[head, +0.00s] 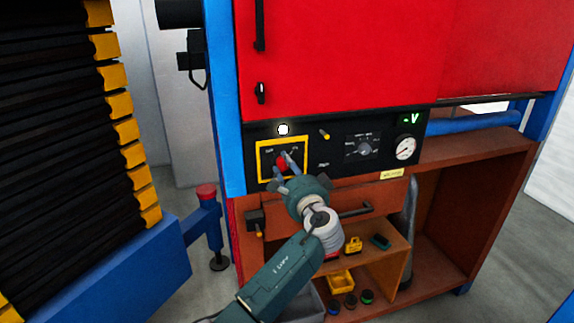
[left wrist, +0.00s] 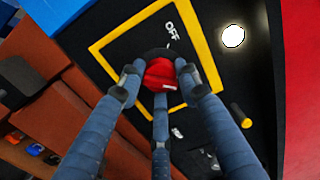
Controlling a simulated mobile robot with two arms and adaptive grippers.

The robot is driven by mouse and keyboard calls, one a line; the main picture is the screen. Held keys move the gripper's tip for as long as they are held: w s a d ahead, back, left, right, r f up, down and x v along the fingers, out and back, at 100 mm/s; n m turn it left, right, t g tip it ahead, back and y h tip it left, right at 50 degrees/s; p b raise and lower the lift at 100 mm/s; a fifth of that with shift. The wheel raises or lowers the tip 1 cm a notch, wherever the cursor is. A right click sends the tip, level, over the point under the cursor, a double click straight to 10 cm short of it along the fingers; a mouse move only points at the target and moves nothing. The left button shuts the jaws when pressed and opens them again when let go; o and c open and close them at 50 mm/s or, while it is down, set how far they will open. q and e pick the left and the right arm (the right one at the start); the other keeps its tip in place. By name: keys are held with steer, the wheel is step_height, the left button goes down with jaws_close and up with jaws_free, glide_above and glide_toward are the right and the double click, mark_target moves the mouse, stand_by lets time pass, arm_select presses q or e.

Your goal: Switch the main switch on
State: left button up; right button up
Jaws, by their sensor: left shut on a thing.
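The main switch is a red knob (head: 281,163) on a square black plate with a yellow border (head: 259,160), at the left end of the black control panel. My left gripper (head: 284,162) is shut on this knob. In the left wrist view, the three fingers of the left gripper (left wrist: 160,80) close around the red knob (left wrist: 160,73). The word OFF (left wrist: 173,31) is readable on the plate beside it. The knob's pointing direction is largely hidden by the fingers. My right gripper is out of view.
Right of the switch are a yellow peg (head: 324,134), a selector dial (head: 364,147) and a round gauge (head: 405,148). A white round lamp (head: 283,129) is above. A drawer handle (head: 355,210) and an open shelf with small items lie below.

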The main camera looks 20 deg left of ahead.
arm_select(q)
steer(key=shift+a+f, duration=0.15)
steer(key=shift+f, duration=0.25)
steer(key=o, duration=0.9)
steer(key=shift+o, duration=1.3)
steer(key=shift+s+r, duration=0.1)
steer(key=shift+a+r, duration=0.1)
steer(key=shift+r, duration=0.05)
steer(key=v, duration=1.2)
